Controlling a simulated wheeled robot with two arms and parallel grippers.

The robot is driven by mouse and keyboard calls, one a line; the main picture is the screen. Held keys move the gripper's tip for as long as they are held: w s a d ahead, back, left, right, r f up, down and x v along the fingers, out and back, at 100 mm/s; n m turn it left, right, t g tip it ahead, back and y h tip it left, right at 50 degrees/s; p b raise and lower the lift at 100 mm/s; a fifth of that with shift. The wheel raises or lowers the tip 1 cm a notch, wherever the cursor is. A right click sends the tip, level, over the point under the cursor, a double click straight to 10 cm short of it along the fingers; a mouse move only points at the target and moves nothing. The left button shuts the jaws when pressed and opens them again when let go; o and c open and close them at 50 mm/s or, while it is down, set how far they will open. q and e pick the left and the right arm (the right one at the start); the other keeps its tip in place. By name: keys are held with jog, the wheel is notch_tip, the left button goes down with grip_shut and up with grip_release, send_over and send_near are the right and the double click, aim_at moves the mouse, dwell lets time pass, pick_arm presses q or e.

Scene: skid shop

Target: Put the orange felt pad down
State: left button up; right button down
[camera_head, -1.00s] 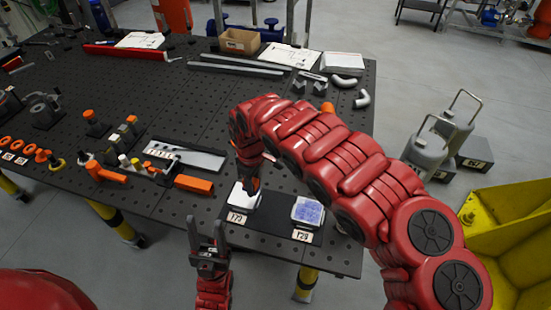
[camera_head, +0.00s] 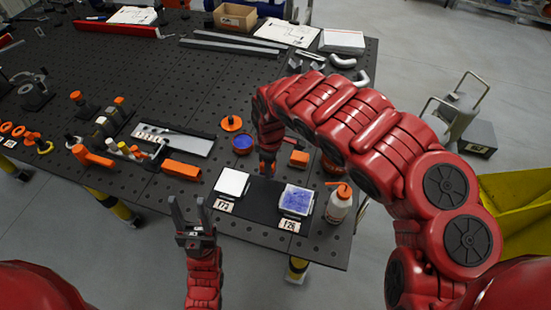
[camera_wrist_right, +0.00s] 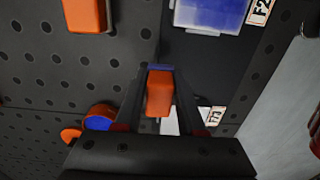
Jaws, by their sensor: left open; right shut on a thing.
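The orange felt pad (camera_wrist_right: 159,96) is between the fingers of my right gripper (camera_wrist_right: 158,115) in the right wrist view. In the head view, my right gripper (camera_head: 267,165) points down just behind the dark board, between and behind the white square (camera_head: 232,182) and the blue square (camera_head: 296,200). Only a little orange shows at its tips there. I cannot tell whether the pad touches the table. My left gripper (camera_head: 190,212) is open and empty, at the table's front edge, left of the board.
A second orange block (camera_head: 299,158) lies right of my right gripper. An orange disc (camera_head: 231,123) and a round blue-and-orange thing (camera_head: 242,143) lie to its left. A white bottle (camera_head: 339,203) stands right of the board. The perforated table (camera_head: 190,90) has free room farther back.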

jog(key=w+b, duration=0.1)
jog(key=w+f+b, duration=0.1)
jog(key=b, duration=0.1)
jog(key=w+b, duration=0.1)
jog(key=shift+w+d+f, duration=0.15)
jog(key=shift+w+d, duration=0.05)
jog(key=shift+d, duration=0.05)
jog(key=w, duration=0.2)
jog(key=w+b, duration=0.1)
jog(key=w, duration=0.1)
jog(key=shift+w+d+r, duration=0.1)
jog(key=shift+w+r, duration=0.05)
jog(key=shift+r, duration=0.05)
jog(key=shift+w+d+b, duration=0.4)
jog(key=shift+w+b, duration=0.05)
jog(key=shift+w, duration=0.1)
jog(key=shift+f+p, duration=0.5)
jog(key=shift+f, duration=0.3)
jog(key=shift+f+b, duration=0.6)
jog(key=shift+f, duration=0.25)
jog(key=shift+d+f, duration=0.1)
jog(key=shift+f, duration=0.05)
